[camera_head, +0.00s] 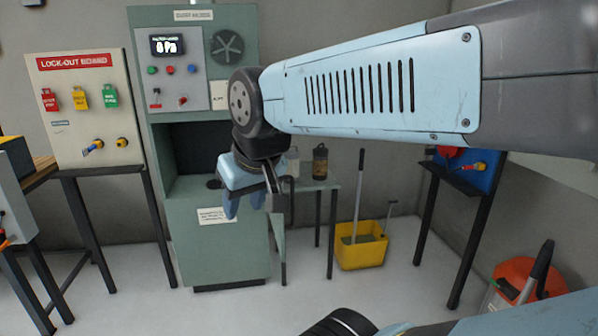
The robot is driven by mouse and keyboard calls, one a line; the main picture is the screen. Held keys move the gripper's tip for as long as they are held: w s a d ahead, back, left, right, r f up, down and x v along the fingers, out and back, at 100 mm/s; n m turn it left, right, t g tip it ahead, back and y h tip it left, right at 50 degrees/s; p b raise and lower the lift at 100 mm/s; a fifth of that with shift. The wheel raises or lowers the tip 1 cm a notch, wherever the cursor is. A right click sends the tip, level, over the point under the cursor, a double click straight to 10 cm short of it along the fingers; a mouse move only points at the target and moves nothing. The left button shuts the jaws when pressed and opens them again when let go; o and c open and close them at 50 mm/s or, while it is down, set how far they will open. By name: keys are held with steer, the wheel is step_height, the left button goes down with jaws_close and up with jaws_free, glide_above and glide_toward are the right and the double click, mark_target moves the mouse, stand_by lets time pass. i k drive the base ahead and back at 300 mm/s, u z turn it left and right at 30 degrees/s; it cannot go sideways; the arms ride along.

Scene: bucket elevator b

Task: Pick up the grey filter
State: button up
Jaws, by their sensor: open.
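A pale grey cylinder (292,161) stands on a small green table (318,184) behind my arm. It is partly hidden by my wrist, and I cannot tell for sure whether it is the grey filter. A dark brown canister (320,162) with a top handle stands to its right. My gripper (245,204) is open and points down in front of the green cabinet (217,250), left of the small table. I see nothing between its fingers. It is apart from the cylinder and the canister.
The cabinet has a dark recess, a display and buttons. A lock-out board (85,110) stands at left. A yellow mop bucket (361,250) is right of the small table. A blue panel on a stand (470,170) and an orange container (520,281) are at right. Floor is clear ahead.

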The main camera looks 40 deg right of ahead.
mark_target(293, 156)
steer(key=z, duration=0.15)
steer(key=k, duration=0.55)
steer(key=z, duration=0.75)
steer(key=i, duration=2.1)
steer(key=z, duration=0.55)
